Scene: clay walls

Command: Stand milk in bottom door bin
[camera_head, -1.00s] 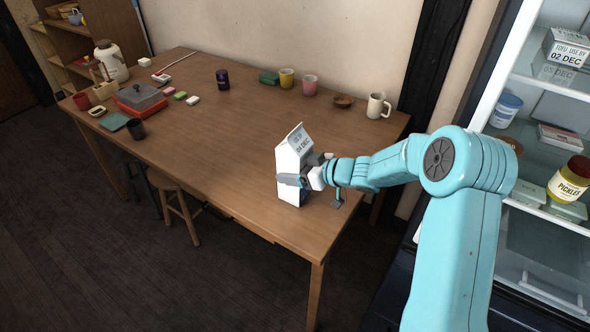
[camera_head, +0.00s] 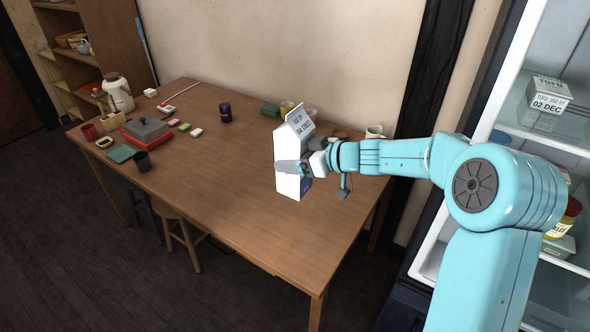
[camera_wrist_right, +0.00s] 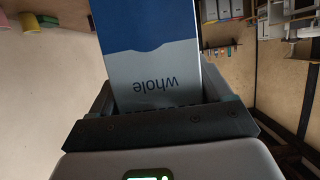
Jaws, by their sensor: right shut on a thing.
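The milk is a white gable-top carton (camera_head: 290,150) with a date label near its top. My right gripper (camera_head: 297,172) is shut on the carton and holds it roughly upright above the right part of the table. In the right wrist view, the carton (camera_wrist_right: 160,65) fills the space between the fingers (camera_wrist_right: 155,115), with "whole" reading upside down. The fridge (camera_head: 490,120) stands open at the right, its interior partly hidden by my right arm. No bottom door bin can be made out. My left gripper is not in view.
A stool (camera_head: 180,225) stands in front. A tofu box (camera_head: 548,97) sits on a fridge shelf.

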